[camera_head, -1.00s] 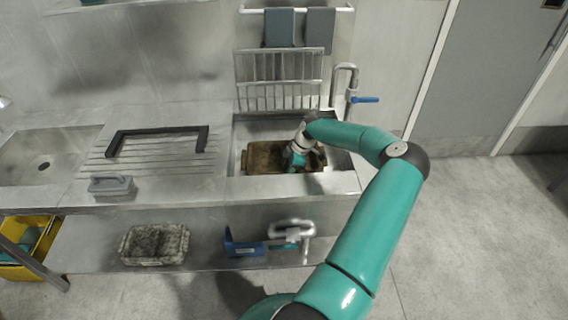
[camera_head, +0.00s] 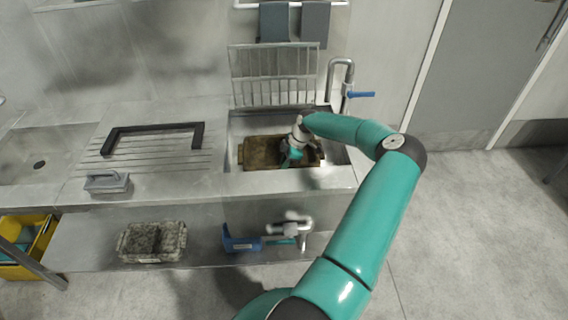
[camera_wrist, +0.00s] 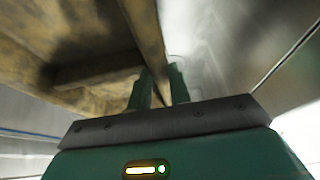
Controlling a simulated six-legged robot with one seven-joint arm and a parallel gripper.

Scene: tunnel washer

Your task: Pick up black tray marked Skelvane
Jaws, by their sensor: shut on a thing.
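A rectangular tray (camera_head: 262,152) with brown grime and dark patches lies in the right-hand sink. No name on it can be read. My gripper (camera_head: 291,158) reaches down at the tray's right part in the head view. In the wrist view my gripper (camera_wrist: 162,88) has its two green fingers on either side of the tray's thin wall (camera_wrist: 146,28), shut on it. The tray's stained inside (camera_wrist: 60,50) fills the upper left there. The tray still appears to sit within the sink; whether its underside touches the bottom cannot be told.
A rack (camera_head: 272,75) and a tap with a blue lever (camera_head: 361,95) stand behind the sink (camera_head: 236,128). A black frame (camera_head: 152,128) and a grey block (camera_head: 106,182) lie left. A speckled tray (camera_head: 152,242) and blue holder (camera_head: 240,241) are on the lower shelf.

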